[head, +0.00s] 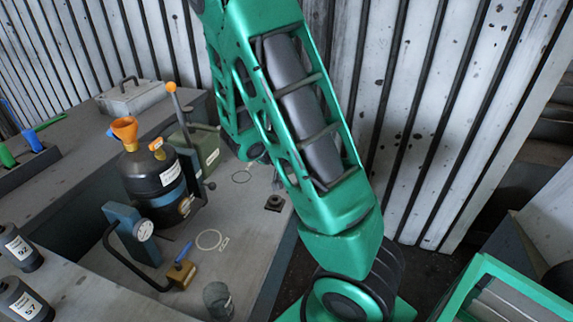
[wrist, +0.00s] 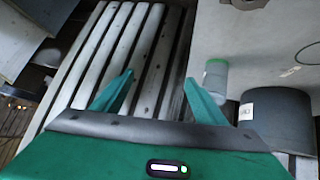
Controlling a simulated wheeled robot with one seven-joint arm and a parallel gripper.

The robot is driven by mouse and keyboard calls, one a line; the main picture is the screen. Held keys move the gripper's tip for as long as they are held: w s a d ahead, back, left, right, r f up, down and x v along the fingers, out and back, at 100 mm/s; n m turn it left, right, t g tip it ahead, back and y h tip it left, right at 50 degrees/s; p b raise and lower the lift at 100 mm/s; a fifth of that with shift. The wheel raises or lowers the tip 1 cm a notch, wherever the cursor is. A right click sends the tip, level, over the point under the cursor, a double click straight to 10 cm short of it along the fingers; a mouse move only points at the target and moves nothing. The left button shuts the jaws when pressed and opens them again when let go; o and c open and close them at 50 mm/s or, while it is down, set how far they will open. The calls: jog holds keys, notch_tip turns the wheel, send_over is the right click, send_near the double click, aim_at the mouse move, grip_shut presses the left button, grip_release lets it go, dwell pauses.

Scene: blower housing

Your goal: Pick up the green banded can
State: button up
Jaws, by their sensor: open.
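The green banded can (wrist: 215,80) is a small grey can with a green band at its top end in the wrist view. It stands near the edge of the grey bench top, just right of my gripper's right finger. In the head view the gripper is out of sight and only my green arm shows.
A larger dark can (wrist: 276,120) stands close right of the banded can in the wrist view. On the bench are a black bottle with an orange funnel (head: 153,180), a blue gauge stand (head: 131,232) and a brass block (head: 181,274). A ribbed metal wall (head: 385,120) stands behind.

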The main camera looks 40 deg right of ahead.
jog(key=w+a+f+n+t+h, duration=0.2)
jog(key=w+t, duration=0.3)
jog(key=w, duration=0.6)
jog(key=x, duration=0.5)
jog(key=shift+w+d, duration=0.1)
jog(key=shift+d, duration=0.1)
jog(key=shift+f+x, duration=0.25)
jog(key=shift+x, duration=2.3)
jog(key=c, duration=1.2)
